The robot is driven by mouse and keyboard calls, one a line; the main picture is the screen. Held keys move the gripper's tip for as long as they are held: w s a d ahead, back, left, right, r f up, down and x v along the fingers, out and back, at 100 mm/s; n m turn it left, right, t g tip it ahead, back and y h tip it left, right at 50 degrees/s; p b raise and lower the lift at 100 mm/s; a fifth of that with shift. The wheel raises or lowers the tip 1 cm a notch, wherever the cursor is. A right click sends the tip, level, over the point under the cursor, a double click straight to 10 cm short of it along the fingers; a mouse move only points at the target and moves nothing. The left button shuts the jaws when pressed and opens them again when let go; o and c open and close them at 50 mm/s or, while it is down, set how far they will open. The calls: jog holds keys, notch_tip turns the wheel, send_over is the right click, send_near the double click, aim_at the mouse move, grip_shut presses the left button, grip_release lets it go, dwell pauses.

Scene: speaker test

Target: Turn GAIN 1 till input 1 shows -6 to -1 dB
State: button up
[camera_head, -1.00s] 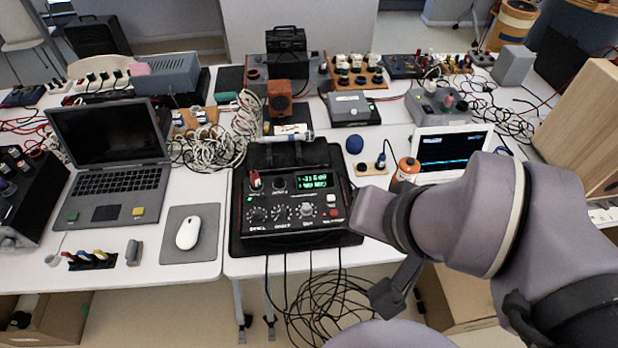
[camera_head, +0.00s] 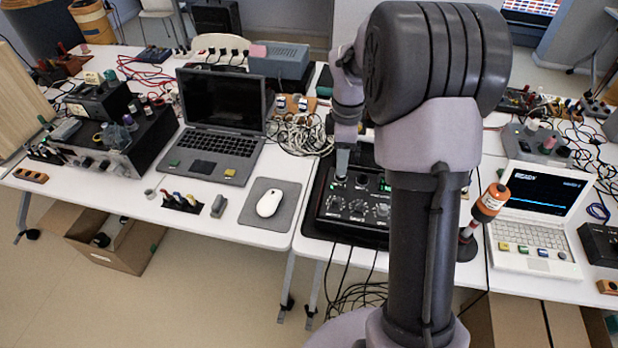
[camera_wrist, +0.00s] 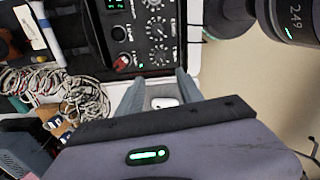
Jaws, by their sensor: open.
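The black audio box (camera_head: 325,208) lies on the table, with a row of knobs along its front. The knob at the left end, GAIN 1 (camera_head: 335,205), also shows in the wrist view (camera_wrist: 157,56), beside a red plug (camera_wrist: 122,63). My gripper (camera_head: 342,168) is above the left part of the box in the head view. In the wrist view my gripper (camera_wrist: 160,75) has its two fingers apart with nothing between them, close to the GAIN 1 end. My arm hides most of the green level display (camera_head: 386,189), so its reading cannot be read.
A white mouse (camera_head: 269,203) on a grey mat and a laptop (camera_head: 212,140) stand left of the box. Tangled cables (camera_wrist: 60,88) lie behind the box.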

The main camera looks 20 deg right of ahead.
aim_at(338, 199)
notch_tip(338, 199, down, 16)
jog(key=b, duration=0.6)
jog(key=shift+d+r, duration=0.1)
grip_shut()
